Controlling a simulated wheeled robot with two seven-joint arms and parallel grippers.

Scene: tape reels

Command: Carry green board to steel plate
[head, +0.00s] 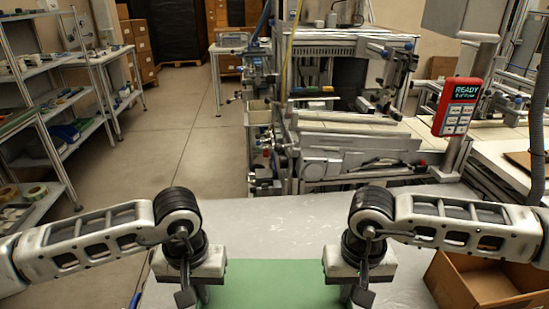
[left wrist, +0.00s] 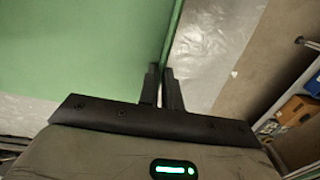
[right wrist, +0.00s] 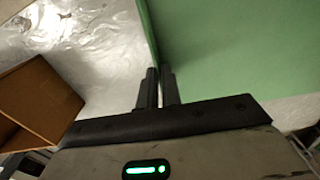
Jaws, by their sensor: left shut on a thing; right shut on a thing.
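The green board (head: 275,283) is a flat sheet at the bottom middle of the head view, between my two grippers, its near part cut off by the frame. My left gripper (head: 193,297) is shut on its left edge; the board also shows in the left wrist view (left wrist: 80,45). My right gripper (head: 356,296) is shut on its right edge; the board also shows in the right wrist view (right wrist: 240,50). A pale grey, shiny surface (head: 275,222) lies beyond and around the board. I cannot tell whether it is the steel plate, or whether the board touches it.
An open cardboard box (head: 480,280) stands at the right, close to my right arm. A machine (head: 350,150) stands behind the grey surface, with a red panel (head: 458,106) at its right. Shelves (head: 50,120) stand at the left; the floor (head: 175,130) between is clear.

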